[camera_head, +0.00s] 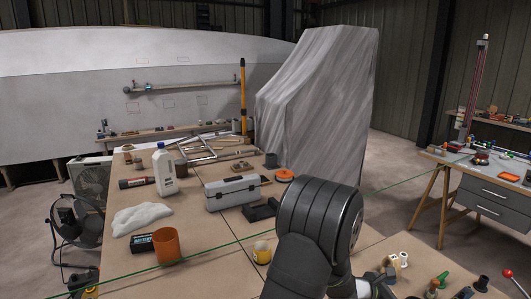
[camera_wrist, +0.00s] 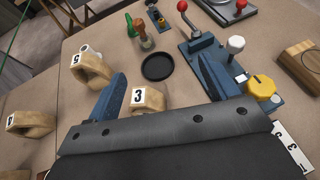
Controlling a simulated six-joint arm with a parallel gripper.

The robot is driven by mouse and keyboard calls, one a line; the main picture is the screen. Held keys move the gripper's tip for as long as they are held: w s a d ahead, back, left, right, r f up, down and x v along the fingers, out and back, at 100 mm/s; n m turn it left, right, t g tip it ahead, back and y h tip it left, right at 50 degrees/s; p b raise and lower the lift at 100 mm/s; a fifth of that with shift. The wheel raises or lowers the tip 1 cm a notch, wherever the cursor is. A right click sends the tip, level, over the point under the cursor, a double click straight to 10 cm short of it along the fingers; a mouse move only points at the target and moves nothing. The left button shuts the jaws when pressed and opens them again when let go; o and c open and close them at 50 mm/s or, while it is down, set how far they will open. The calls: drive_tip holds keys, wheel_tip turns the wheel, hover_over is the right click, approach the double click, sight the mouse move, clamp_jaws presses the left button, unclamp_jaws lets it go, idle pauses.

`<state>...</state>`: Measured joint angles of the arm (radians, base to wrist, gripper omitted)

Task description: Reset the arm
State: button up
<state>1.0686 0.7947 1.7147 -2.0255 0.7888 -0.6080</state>
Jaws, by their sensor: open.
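My gripper (camera_wrist: 162,72) shows in the wrist view with its two blue fingers spread wide apart. Nothing is held between them. A wooden block marked 3 (camera_wrist: 148,98) lies just inside the left finger; I cannot tell whether they touch. A round black dish (camera_wrist: 159,66) lies on the table between and beyond the fingertips. The right finger is close to a blue fixture (camera_wrist: 205,45) with a red-knobbed lever. In the head view my dark arm reaches over the table's front right, and it hides most of the gripper.
Wooden blocks marked 5 (camera_wrist: 92,70) and 6 (camera_wrist: 30,123) lie at left. A yellow knob (camera_wrist: 262,86) is at right. In the head view, a grey toolbox (camera_head: 233,192), white bottle (camera_head: 164,170), orange cup (camera_head: 167,245) and yellow mug (camera_head: 262,252) stand left of my arm. A green line crosses the scene.

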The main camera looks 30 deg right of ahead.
drive_tip(key=w+a+f+n+t, duration=0.1)
drive_tip(key=w+a+t, duration=0.1)
drive_tip(key=w+a, duration=0.3)
drive_tip(key=w+a+f+n+t, duration=0.2)
drive_tip(key=w+a, duration=0.3)
drive_tip(key=w, duration=0.9)
drive_tip(key=w+a+f+n+t, duration=0.1)
drive_tip(key=w+a, duration=0.4)
drive_tip(key=w, duration=0.4)
drive_tip(key=shift+w+a+f+n+t, duration=0.15)
drive_tip(key=shift+w+f+n+t, duration=0.1)
drive_tip(key=shift+f+n+t, duration=0.15)
drive_tip(key=shift+o, duration=0.4)
